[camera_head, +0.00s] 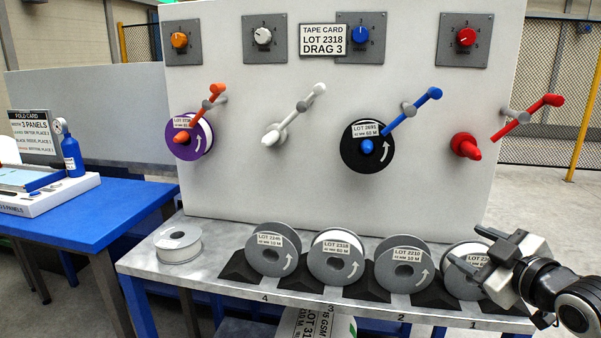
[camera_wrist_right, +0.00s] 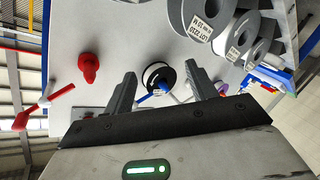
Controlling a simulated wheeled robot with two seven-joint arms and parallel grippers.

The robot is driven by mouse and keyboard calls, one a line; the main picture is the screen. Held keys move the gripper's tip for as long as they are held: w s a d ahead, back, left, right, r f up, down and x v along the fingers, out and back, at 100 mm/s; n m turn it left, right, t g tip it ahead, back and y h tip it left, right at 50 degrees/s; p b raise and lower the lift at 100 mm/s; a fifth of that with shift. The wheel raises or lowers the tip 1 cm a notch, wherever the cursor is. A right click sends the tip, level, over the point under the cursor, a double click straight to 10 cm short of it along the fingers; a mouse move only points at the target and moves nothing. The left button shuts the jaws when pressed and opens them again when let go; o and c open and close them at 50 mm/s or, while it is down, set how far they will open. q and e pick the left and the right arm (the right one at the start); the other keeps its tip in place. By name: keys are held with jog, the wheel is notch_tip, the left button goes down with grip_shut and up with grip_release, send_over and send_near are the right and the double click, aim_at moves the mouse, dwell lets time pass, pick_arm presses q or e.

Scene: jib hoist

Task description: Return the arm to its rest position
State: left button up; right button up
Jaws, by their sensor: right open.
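My right gripper (camera_head: 466,246) is at the lower right of the head view, in front of the rightmost grey spool (camera_head: 463,286) and partly hiding it. Its two fingers are apart, with nothing held between them. In the right wrist view the open gripper (camera_wrist_right: 165,85) faces the upright panel, with the black spool (camera_wrist_right: 158,75) seen beyond the gap between the fingers. I cannot tell whether a finger touches the grey spool. My left gripper is not in view.
The grey panel (camera_head: 330,185) carries orange, white, blue and red arms and knobs. A purple spool (camera_head: 183,143) and the black spool (camera_head: 352,158) hang there. Several grey spools sit in black cradles on the shelf (camera_head: 215,262); a white roll (camera_head: 178,244) lies at its left. A blue table (camera_head: 75,225) stands left.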

jog(key=s+a+f+m+g, duration=0.1)
jog(key=s+a+f+m, duration=0.1)
jog(key=s+a+f, duration=0.45)
jog(key=s+a+f+m+g, duration=0.1)
jog(key=s+a+f, duration=0.15)
jog(key=f, duration=0.75)
jog(key=s+a+f+m+g, duration=0.1)
jog(key=s+a+f+m, duration=0.1)
jog(key=s+a+f, duration=0.2)
jog(key=s+a+f+m+g, duration=0.1)
jog(key=s+a+f, duration=0.4)
jog(key=s, duration=0.5)
jog(key=shift+s+m+p, duration=0.2)
jog(key=shift+m+p, duration=0.15)
jog(key=shift+m, duration=0.45)
jog(key=shift+f, duration=0.15)
jog(key=shift+c, duration=0.4)
